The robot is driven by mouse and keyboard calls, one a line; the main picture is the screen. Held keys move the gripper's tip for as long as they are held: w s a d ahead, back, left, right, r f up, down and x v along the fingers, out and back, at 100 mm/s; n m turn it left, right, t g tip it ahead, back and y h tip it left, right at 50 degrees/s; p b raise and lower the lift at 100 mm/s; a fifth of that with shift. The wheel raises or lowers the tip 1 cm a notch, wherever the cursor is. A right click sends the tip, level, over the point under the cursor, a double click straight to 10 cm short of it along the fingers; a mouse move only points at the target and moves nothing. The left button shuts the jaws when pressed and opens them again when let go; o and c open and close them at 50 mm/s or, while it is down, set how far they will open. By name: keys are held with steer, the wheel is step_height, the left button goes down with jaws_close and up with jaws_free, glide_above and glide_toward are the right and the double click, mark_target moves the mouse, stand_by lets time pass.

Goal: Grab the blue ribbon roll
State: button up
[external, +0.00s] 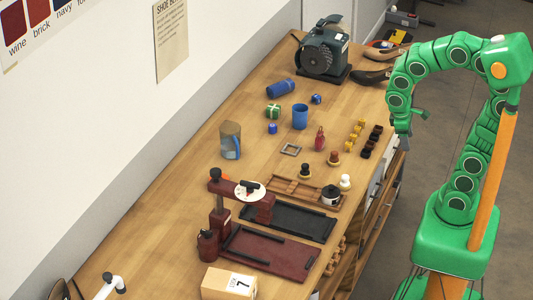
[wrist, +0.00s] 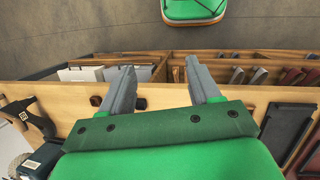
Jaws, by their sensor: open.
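Several blue things are on the wooden bench (external: 185,178) in the external view, and which is the ribbon roll is hard to tell. A blue cylinder (external: 281,88) lies on its side. A small blue piece (external: 316,99) is to its right, and another small blue piece (external: 272,128) is nearer. An upright blue cup (external: 300,116) stands between them. My gripper (wrist: 162,84) is open and empty in the wrist view, its two grey fingers apart over the bench edge. In the external view it is near the bench's right side, away from the blue things. No blue item shows in the wrist view.
A dark green machine (external: 323,52) stands at the far end. Trays and a red press (external: 218,204) fill the near part. Open bench lies left.

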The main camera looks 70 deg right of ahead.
steer(key=w+d+f+n+t+h, duration=0.1)
steer(key=w+d+n+h, duration=0.5)
steer(key=w, duration=0.7)
steer(key=w+d+f+n+t+h, duration=0.1)
steer(key=w+d+n+h, duration=0.2)
steer(key=w+d, duration=0.75)
steer(key=n+t, duration=0.8)
steer(key=n, duration=0.6)
glide_toward(272, 129)
steer(key=shift+w+f+h, duration=0.3)
steer(key=shift+w+f, duration=0.1)
steer(key=shift+f, duration=0.1)
steer(key=shift+w+d+f, duration=0.25)
steer(key=shift+w+d, duration=0.05)
steer(key=shift+d, duration=0.1)
steer(key=shift+d+r+x, duration=0.1)
steer(key=shift+r+x, duration=0.05)
steer(key=shift+x, duration=1.55)
steer(key=shift+d+r+x, duration=0.15)
steer(key=shift+x, duration=1.55)
steer(key=shift+s, duration=0.15)
steer(key=c, duration=1.1)
